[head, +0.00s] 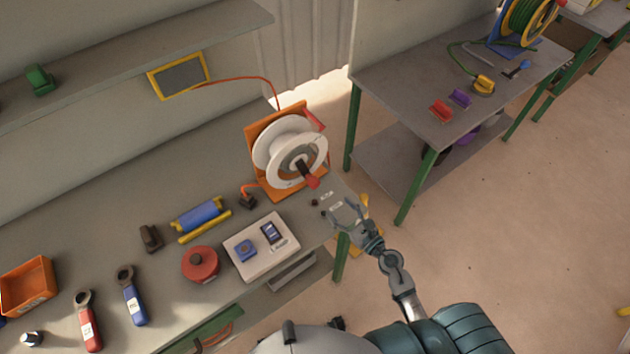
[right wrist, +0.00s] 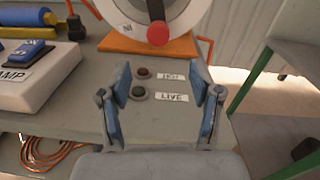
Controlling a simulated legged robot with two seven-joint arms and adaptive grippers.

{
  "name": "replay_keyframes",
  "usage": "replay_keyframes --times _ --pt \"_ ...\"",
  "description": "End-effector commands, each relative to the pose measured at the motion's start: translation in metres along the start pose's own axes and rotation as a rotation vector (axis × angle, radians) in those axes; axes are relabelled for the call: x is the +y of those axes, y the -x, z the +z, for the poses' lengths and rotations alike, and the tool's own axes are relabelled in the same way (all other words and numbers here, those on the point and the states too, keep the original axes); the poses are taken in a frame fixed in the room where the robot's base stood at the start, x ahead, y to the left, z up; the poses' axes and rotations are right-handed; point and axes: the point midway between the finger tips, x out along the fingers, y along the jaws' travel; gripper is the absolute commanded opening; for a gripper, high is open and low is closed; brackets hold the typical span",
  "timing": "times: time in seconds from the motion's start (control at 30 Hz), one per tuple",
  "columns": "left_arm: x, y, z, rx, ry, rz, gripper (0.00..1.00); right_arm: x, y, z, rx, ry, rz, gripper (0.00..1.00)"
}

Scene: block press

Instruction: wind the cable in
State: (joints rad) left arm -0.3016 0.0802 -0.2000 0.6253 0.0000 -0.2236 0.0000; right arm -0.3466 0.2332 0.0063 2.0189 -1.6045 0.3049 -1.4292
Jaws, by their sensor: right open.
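A white cable reel (head: 289,150) stands on an orange base (head: 265,187) near the right end of the workbench. Its crank has a red knob (head: 313,182), which also shows in the right wrist view (right wrist: 158,34). An orange cable (head: 245,80) runs from a yellow-framed panel on the wall to behind the reel. A dark plug (head: 248,202) on an orange lead lies at the base's left. My right gripper (head: 345,211) is open and empty at the bench edge, below the knob; its blue fingers (right wrist: 164,103) frame two small buttons. My left gripper is out of view.
A white box with blue switches (head: 262,246) and a red round object (head: 201,264) sit left of the gripper. A blue roller (head: 198,215) lies behind them. Labels "TEST" and "LIVE" (right wrist: 172,97) mark the buttons. Another table (head: 420,85) stands right, across a floor gap.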

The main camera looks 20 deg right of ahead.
Motion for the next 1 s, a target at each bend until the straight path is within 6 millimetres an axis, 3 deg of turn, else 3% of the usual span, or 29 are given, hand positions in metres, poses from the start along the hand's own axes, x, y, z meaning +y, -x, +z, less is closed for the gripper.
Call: replay_keyframes --times 0.3,0.5,0.7,0.97,1.0 --pt "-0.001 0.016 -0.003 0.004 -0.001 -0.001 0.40 0.000 -0.078 0.002 -0.002 -0.004 0.000 0.64" --pt "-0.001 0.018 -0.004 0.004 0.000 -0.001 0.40 0.000 -0.110 0.000 0.000 -0.004 -0.001 0.64" --pt "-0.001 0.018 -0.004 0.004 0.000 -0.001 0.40 0.001 -0.122 0.000 0.001 -0.004 0.000 0.64" --pt "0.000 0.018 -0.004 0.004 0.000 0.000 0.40 0.000 -0.123 0.000 0.001 -0.004 0.000 0.64" --pt "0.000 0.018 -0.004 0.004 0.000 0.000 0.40 0.000 -0.123 0.000 0.001 -0.004 0.000 0.54"
